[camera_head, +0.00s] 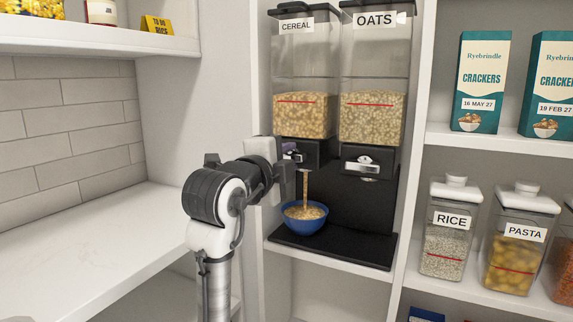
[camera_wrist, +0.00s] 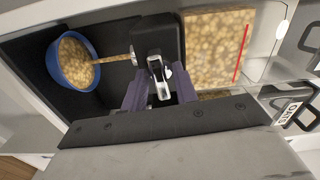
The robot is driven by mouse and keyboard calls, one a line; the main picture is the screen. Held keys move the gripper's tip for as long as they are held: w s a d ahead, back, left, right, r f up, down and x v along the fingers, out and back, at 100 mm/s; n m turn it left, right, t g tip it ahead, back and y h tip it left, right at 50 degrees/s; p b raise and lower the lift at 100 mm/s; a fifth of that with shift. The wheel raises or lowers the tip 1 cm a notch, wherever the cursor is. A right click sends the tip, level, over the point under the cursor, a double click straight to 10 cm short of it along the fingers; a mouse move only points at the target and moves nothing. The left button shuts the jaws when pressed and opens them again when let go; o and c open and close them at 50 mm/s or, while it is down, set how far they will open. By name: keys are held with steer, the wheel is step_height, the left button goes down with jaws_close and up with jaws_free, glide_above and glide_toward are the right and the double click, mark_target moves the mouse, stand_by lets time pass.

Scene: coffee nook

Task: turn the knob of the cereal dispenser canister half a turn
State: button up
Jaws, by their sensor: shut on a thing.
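The cereal canister (camera_head: 305,60) is the left one of two clear canisters on a black dispenser, with tan cereal up to about a red line. My gripper (camera_head: 291,151) reaches its outlet from the left and hides most of the knob there. In the wrist view, the purple fingers of my gripper (camera_wrist: 158,88) are shut on the pale knob (camera_wrist: 156,70), one on each side. Cereal pours in a thin stream from the outlet into a blue bowl (camera_head: 291,224), which holds a heap of cereal. The bowl also shows in the wrist view (camera_wrist: 53,82).
The oats canister (camera_head: 373,65), with its own knob (camera_head: 362,166), stands close on the right. The dispenser's black base (camera_head: 345,250) lies under the bowl. Rice (camera_head: 446,245) and pasta (camera_head: 515,255) jars stand on the right shelf. The left counter (camera_head: 90,245) is clear.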

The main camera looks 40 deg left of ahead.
steer(key=shift+m, duration=0.5)
steer(key=o, duration=0.7)
steer(key=shift+c, duration=0.2)
steer(key=b+v, duration=0.1)
steer(key=v, duration=1.3)
steer(key=shift+b, duration=0.35)
steer(key=shift+w+a, duration=0.1)
